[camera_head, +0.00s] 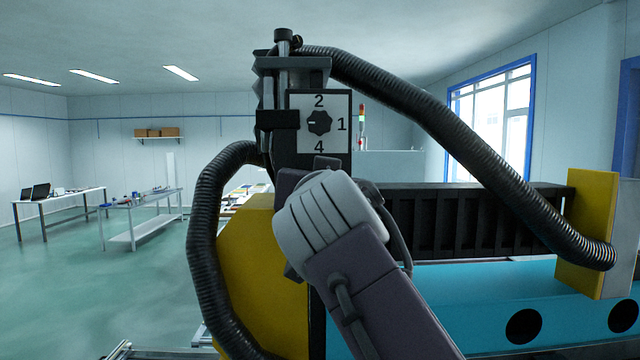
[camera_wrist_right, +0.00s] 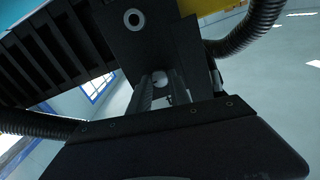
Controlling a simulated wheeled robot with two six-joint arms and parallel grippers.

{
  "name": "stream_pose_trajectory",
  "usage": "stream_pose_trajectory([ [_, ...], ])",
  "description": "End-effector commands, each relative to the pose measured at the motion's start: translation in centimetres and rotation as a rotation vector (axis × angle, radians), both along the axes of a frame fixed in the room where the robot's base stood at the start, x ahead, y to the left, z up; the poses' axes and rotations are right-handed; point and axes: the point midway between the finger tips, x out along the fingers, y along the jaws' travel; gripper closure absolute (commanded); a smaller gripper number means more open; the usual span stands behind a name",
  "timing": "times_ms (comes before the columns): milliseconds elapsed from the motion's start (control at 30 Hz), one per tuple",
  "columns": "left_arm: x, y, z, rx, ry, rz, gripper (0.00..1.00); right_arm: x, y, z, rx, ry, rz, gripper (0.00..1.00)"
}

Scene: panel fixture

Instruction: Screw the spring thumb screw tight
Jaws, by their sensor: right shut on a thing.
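The spring thumb screw shows only as a small pale rounded end (camera_wrist_right: 158,79) in the right wrist view, between my fingers and below a dark block with a round hole. My right gripper (camera_wrist_right: 161,92) is shut on it. How far the screw is seated is hidden. In the head view my right arm (camera_head: 335,225) comes up from the bottom, and its grey wrist covers the fingers and the screw, in front of the dark fixture column (camera_head: 305,160). My left gripper is in neither view.
A dial plate (camera_head: 338,104) marked 1, 2 and 4 sits just above my wrist. Thick black ribbed hoses (camera_head: 405,95) arch to both sides. A yellow block (camera_head: 250,262) and a blue beam (camera_head: 465,295) flank the arm. Tables (camera_head: 75,200) stand far left across open floor.

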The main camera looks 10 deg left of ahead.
Motion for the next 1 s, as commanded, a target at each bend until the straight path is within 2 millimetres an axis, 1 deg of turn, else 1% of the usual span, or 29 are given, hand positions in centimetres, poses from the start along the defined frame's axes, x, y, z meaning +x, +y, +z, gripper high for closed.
stream_pose_trajectory([
  [200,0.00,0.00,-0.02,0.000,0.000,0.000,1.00,0.01,0.01,-0.01,0.040,0.012,0.000,1.00],
  [633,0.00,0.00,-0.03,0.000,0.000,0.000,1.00,0.01,0.01,-0.01,0.046,0.013,0.000,1.00],
  [667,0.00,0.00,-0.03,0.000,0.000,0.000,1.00,0.01,0.01,-0.01,0.046,0.013,0.000,0.74],
  [700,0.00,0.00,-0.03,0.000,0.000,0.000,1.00,0.01,0.00,-0.01,0.046,0.013,0.000,0.63],
  [733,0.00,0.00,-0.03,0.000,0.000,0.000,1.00,0.01,0.00,-0.01,0.045,0.013,0.000,0.55],
  [1000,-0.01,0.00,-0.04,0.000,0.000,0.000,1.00,-0.01,0.00,-0.01,0.045,0.013,0.000,0.55],
])
